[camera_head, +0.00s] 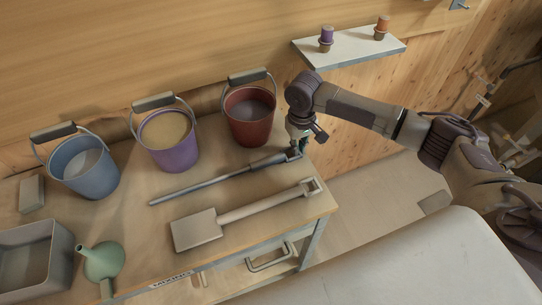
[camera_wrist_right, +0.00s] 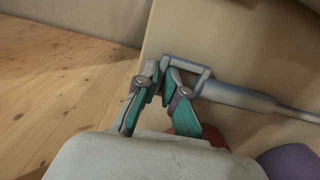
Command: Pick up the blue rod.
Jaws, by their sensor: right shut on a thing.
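The blue rod (camera_head: 215,182) is a long, thin blue-grey rod with a thicker grip and a handle at its right end. It lies slantwise along the table behind a pale shovel. My right gripper (camera_head: 297,147) points down at the rod's handle end, near the table's right edge. In the right wrist view the teal fingers (camera_wrist_right: 162,80) are shut on the handle frame of the rod (camera_wrist_right: 238,96). I cannot tell whether the rod is clear of the table. My left gripper is not in view.
The pale shovel (camera_head: 200,229) lies in front. Behind stand a blue bucket (camera_head: 85,178), a purple bucket (camera_head: 172,150) and a red bucket (camera_head: 249,126). A grey bin (camera_head: 58,262) and green funnel (camera_head: 103,262) are front left. A wall shelf (camera_head: 352,48) holds two small jars.

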